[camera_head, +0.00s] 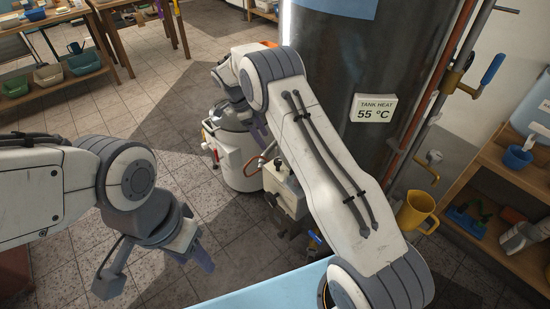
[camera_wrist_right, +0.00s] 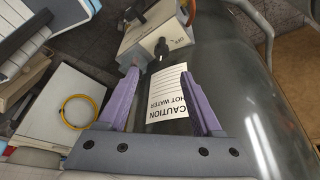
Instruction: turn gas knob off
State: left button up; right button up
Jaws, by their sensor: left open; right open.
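The gas knob (camera_wrist_right: 162,48) is a small black knob on a beige control box (camera_wrist_right: 150,30) in the right wrist view, near lettering that looks like OFF. The box also shows in the head view (camera_head: 287,190), low in front of the tank. My right gripper (camera_wrist_right: 160,78) is open and empty, its purple fingers spread and pointing toward the knob, apparently short of it. In the head view the right gripper is mostly hidden behind its arm. My left gripper (camera_head: 155,270) is open and empty above the tiled floor at the left.
The dark tank (camera_head: 350,70) bears a 55 °C sign (camera_head: 374,108); a caution label (camera_wrist_right: 168,92) shows in the wrist view. Pipes with a blue-handled valve (camera_head: 490,70) and a yellow mug (camera_head: 416,210) are at right. A white canister (camera_head: 236,150) stands behind my right arm.

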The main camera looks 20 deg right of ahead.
aim_at(277, 160)
jog(key=p+x, duration=0.1)
jog(key=x, duration=1)
jog(key=shift+w+d+p, duration=0.1)
jog(key=shift+d+p, duration=0.1)
jog(key=shift+p, duration=0.1)
grip_shut()
